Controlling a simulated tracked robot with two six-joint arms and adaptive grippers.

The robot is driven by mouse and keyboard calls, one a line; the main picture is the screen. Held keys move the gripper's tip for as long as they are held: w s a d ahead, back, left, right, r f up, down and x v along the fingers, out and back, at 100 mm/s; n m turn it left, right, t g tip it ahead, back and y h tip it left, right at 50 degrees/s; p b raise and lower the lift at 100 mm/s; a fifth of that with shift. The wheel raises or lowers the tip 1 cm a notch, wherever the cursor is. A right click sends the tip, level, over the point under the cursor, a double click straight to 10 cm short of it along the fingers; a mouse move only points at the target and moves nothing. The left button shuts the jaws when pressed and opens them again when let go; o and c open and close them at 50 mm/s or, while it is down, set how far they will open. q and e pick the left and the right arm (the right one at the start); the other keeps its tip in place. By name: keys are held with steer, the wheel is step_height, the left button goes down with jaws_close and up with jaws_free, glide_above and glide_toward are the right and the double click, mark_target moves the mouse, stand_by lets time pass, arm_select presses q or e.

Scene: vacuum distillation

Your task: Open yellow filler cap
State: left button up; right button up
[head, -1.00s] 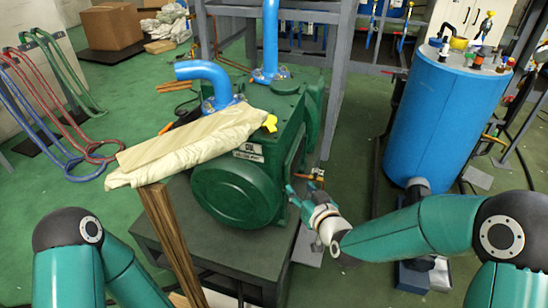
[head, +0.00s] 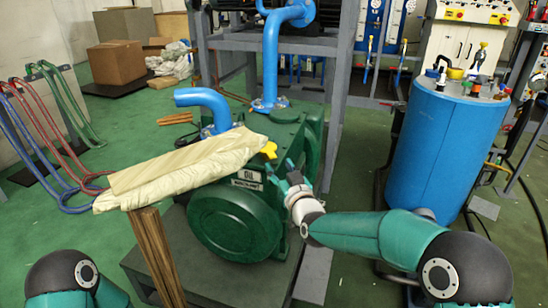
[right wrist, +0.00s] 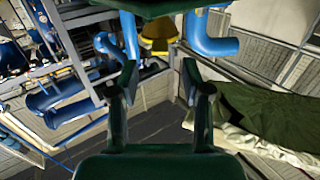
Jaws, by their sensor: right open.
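The yellow filler cap (head: 269,150) sits at the top of the green pump (head: 237,219), just beside the end of the pale cloth-wrapped bundle (head: 180,170) and above the oil label (head: 247,178). My right gripper (head: 281,172) is open and empty, just below and right of the cap and apart from it. In the right wrist view its two fingers (right wrist: 160,85) stand spread with nothing between them. A yellow piece (right wrist: 158,45) shows beyond the fingers there; I cannot tell whether it is the cap. My left arm shows at the lower left, but its gripper is out of view.
Blue pipes (head: 272,62) rise from the pump's top behind the cap. A blue drum (head: 445,140) stands to the right. Grey steel framing (head: 340,100) is behind the pump.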

mark_target(273, 156)
steer(key=shift+x, duration=3.15)
jaws_close()
